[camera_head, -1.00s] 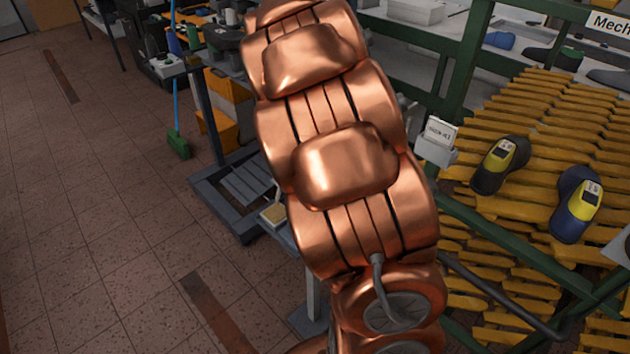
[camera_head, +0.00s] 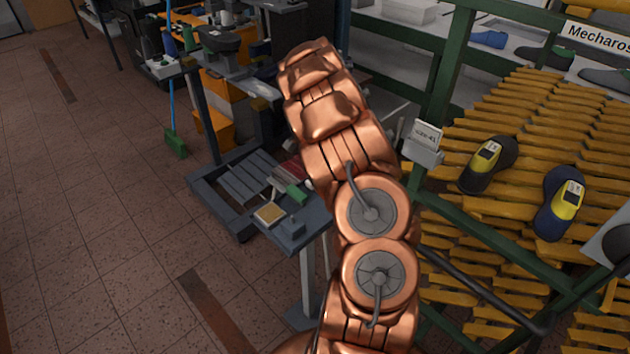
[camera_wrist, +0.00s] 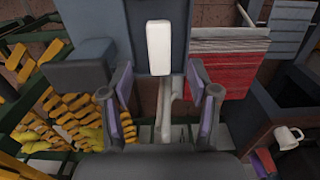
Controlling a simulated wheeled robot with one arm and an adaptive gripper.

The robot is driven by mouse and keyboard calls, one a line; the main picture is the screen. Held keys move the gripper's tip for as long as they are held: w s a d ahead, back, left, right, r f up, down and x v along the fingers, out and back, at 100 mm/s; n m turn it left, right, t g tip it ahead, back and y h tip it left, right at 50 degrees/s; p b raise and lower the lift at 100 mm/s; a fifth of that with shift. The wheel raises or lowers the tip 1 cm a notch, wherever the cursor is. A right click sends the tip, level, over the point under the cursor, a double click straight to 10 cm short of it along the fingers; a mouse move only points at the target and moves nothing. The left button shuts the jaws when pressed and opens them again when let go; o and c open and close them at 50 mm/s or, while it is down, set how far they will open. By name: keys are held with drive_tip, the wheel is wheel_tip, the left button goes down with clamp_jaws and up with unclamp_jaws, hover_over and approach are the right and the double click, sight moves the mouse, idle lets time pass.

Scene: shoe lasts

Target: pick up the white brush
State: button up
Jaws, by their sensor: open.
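The white brush (camera_wrist: 158,47) shows in the wrist view as a pale upright block against a dark blue-grey surface (camera_wrist: 192,32), just beyond my fingertips. My gripper (camera_wrist: 160,84) is open, with one finger left and one right of the picture's middle. Nothing is held between the fingers, and the brush looks apart from them. In the head view I cannot make out the white brush or the gripper; my copper arm covers that area.
A slatted yellow shoe rack (camera_head: 530,130) stands right of my arm. The wrist view shows a red striped stack (camera_wrist: 228,65) and a white mug (camera_wrist: 288,137).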

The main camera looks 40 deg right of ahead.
drive_tip(key=shift+d+f+p, duration=0.2)
drive_tip(key=shift+f+p, duration=1.4)
drive_tip(key=shift+f, duration=1.7)
drive_tip(key=shift+c, duration=0.3)
clamp_jaws()
